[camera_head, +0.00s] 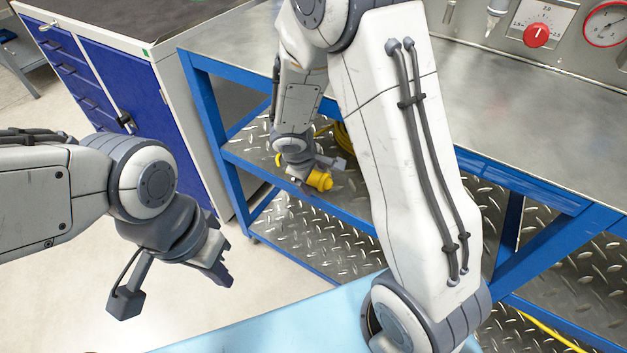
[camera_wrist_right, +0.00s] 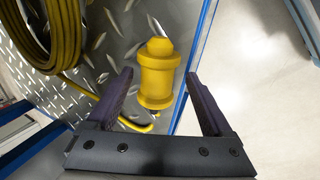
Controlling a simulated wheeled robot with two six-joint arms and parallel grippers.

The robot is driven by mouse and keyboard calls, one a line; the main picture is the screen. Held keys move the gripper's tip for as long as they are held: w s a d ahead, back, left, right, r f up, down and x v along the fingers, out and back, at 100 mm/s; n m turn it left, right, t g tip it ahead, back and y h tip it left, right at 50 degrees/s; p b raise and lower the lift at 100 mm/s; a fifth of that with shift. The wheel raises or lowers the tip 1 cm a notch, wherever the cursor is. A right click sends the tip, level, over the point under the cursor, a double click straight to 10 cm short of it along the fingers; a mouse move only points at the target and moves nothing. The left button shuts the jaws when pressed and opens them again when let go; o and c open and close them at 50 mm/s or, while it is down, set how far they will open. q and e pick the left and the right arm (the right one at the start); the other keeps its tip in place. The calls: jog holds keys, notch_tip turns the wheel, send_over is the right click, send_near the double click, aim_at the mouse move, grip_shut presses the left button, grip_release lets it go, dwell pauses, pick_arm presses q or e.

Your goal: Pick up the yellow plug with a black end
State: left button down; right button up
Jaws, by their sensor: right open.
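The yellow plug (camera_head: 320,180) lies at the edge of the blue table's diamond-plate lower shelf.
A coiled yellow cable (camera_wrist_right: 62,40) lies on the shelf beside the plug. The blue table frame (camera_head: 212,110) and metal top (camera_head: 510,120) surround the shelf. A blue drawer cabinet (camera_head: 75,65) stands left. A light blue surface (camera_head: 270,325) is in front.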

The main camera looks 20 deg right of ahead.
grip_shut()
jog(key=shift+r, duration=0.15)
